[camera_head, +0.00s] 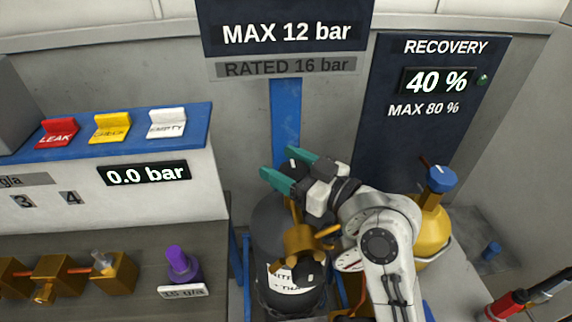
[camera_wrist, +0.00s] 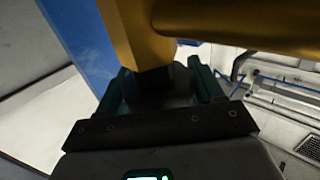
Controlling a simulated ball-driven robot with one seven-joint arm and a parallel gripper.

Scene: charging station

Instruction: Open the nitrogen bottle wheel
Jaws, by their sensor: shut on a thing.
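The nitrogen bottle (camera_head: 268,225) is a dark grey cylinder standing upright in the middle of the head view, with a partly covered white label. A brass valve and regulator (camera_head: 303,241) sit at its top. The bottle wheel (camera_head: 294,166) is a small black knob, mostly hidden by my fingers. My gripper (camera_head: 282,167), with teal fingers, reaches it from the right and is shut on it. In the wrist view my gripper (camera_wrist: 162,80) has the dark wheel (camera_wrist: 158,87) between its fingers, beside the brass valve body (camera_wrist: 138,38).
A yellow recovery bottle (camera_head: 433,218) with a blue knob (camera_head: 441,179) stands close to the right, behind my arm. A blue post (camera_head: 285,110) rises behind the nitrogen bottle. At left are a panel reading 0.0 bar (camera_head: 144,173), brass fittings (camera_head: 60,275) and a purple weight (camera_head: 181,265).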

